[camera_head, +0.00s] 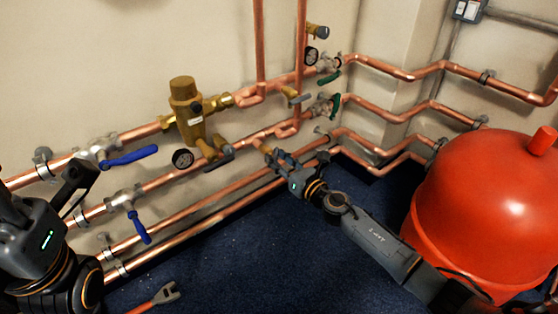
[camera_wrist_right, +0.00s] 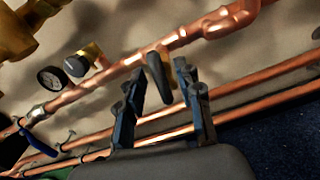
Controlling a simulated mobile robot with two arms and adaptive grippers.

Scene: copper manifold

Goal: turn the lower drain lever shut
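The lower drain valve (camera_head: 261,146) is a small brass fitting on the lower copper pipe in the head view, partly hidden by my right gripper. Its dark grey lever (camera_wrist_right: 159,77) shows in the right wrist view, pointing down and slightly right from the pipe. My right gripper (camera_head: 276,157) is at the valve. In the right wrist view its two fingers (camera_wrist_right: 160,72) stand apart, with the lever between their tips in the picture. I cannot tell whether either finger touches it. My left gripper (camera_head: 78,178) is at the far left, by the pipes; its fingers are unclear.
Another drain valve (camera_head: 292,96) sits above. A brass regulator (camera_head: 187,110), a gauge (camera_head: 183,158) and blue levers (camera_head: 130,156) are on the pipes to the left. A red tank (camera_head: 475,205) stands right. A red-handled wrench (camera_head: 160,297) lies below on the blue floor.

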